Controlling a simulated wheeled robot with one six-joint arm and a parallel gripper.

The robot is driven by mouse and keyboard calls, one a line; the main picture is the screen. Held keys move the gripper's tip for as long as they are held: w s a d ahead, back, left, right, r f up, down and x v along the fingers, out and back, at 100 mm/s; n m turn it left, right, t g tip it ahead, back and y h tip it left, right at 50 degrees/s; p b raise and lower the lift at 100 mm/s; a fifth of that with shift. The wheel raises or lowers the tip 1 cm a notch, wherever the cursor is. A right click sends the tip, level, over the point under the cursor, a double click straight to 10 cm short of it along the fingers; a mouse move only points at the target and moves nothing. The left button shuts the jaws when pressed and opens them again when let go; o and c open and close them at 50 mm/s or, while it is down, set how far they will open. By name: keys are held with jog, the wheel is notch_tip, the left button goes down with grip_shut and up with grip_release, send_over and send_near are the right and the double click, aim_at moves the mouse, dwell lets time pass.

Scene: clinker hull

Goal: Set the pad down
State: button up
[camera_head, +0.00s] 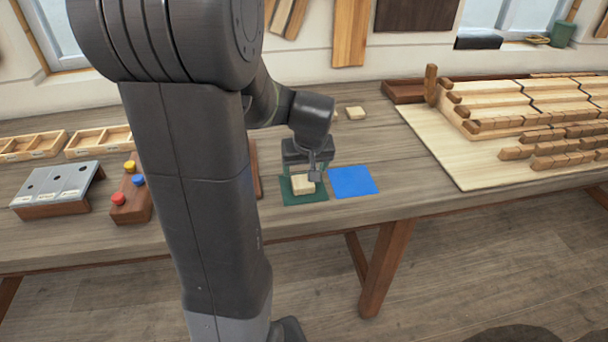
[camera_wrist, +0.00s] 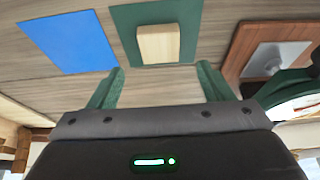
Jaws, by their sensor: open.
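The pad, a pale cream block (camera_head: 302,185), lies on a dark green square (camera_head: 304,199) near the front edge of the bench. In the wrist view the pad (camera_wrist: 160,43) rests on the green square (camera_wrist: 125,22), apart from both fingers. My gripper (camera_head: 312,174) is just above and beside the pad in the head view and partly covers it. In the wrist view its two green fingers stand wide apart with nothing between them; my gripper (camera_wrist: 160,70) is open and empty.
A blue square (camera_head: 353,182) lies right of the green one. A wooden board with a metal plate (camera_wrist: 275,55) is on the green square's other side. A button box (camera_head: 131,195) stands left. A pale board (camera_head: 470,150) with stepped planks lies right. Small pale blocks (camera_head: 355,113) lie behind.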

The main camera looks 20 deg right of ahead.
jog(key=shift+v, duration=2.45)
jog(key=shift+f, duration=0.1)
